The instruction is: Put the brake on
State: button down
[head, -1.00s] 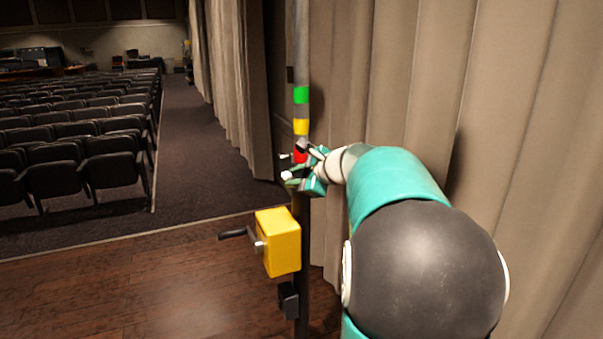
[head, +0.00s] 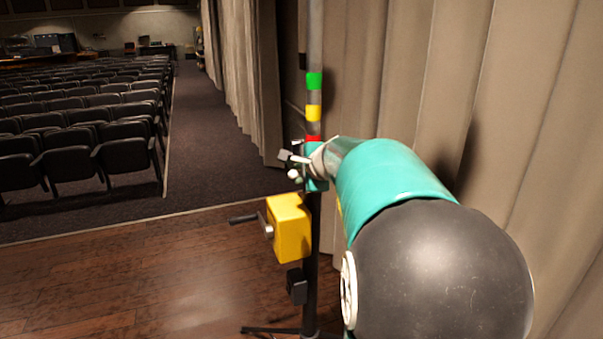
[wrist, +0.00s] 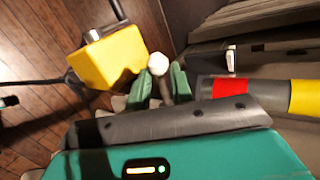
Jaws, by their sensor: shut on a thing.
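A dark upright stand carries a yellow winch box (head: 291,228) with a black crank handle (head: 244,219) on its left side. Above the box, a short grey lever with a white ball end (wrist: 158,63) sticks out near the pole; the ball also shows in the head view (head: 293,174). My gripper (wrist: 160,88) is shut on this lever, with a green finger on each side of it and the ball past the fingertips. In the head view my gripper (head: 303,170) is just below the red band (head: 313,138), and hides part of the pole.
Yellow (head: 313,112) and green (head: 314,81) bands mark the pole above the red one. A small black block (head: 297,285) sits below the winch box. Tripod legs (head: 275,331) spread on the wooden floor. Curtains (head: 450,90) hang close behind; seats (head: 70,150) stand beyond the floor edge.

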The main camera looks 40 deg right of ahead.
jog(key=shift+f, duration=0.1)
jog(key=c, duration=1.2)
grip_release()
jog(key=shift+c, duration=0.2)
jog(key=shift+s, duration=0.1)
jog(key=v, duration=1.3)
jog(key=shift+s+r, duration=0.25)
jog(key=shift+a, duration=0.1)
